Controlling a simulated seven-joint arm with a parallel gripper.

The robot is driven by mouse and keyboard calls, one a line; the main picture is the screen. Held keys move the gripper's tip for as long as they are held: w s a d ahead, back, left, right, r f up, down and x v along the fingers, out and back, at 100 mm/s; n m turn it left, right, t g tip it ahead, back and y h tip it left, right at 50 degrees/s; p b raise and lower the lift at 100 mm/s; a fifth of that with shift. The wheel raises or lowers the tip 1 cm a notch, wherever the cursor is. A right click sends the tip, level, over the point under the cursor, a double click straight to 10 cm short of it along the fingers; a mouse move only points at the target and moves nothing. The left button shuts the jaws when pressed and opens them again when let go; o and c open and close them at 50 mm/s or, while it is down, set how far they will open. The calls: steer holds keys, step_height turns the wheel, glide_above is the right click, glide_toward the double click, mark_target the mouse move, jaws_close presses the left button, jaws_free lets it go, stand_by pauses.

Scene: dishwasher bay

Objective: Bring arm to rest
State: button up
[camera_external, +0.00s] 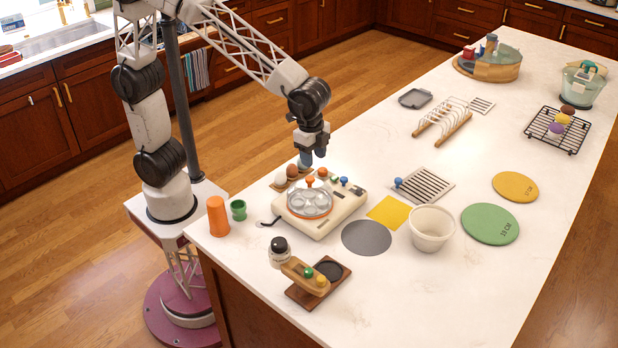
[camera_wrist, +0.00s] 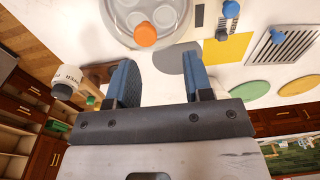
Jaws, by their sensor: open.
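My gripper (camera_external: 313,160) hangs from my bent arm above the island counter, near the back of a cream egg cooker (camera_external: 336,217). In the wrist view my gripper (camera_wrist: 160,88) shows two blue fingers standing apart, with nothing between them. How far the fingertips are above the cooker is hard to tell.
Close around stand an orange cup (camera_external: 217,216), a green egg cup (camera_external: 238,210), a white tub (camera_external: 431,228) and a dark-lidded jar (camera_external: 278,252). Farther along are a slotted rack (camera_external: 423,185), a wooden toast rack (camera_external: 443,122) and a black wire rack (camera_external: 557,130).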

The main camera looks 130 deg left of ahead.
steer(key=s+d, duration=0.6)
steer(key=s, duration=0.4)
steer(key=s+d+t, duration=0.1)
steer(key=s+d, duration=0.5)
steer(key=s, duration=0.4)
steer(key=s+d, duration=0.6)
steer(key=s, duration=0.4)
steer(key=shift+r+t, duration=0.2)
steer(key=shift+t, duration=0.2)
stand_by(1.8)
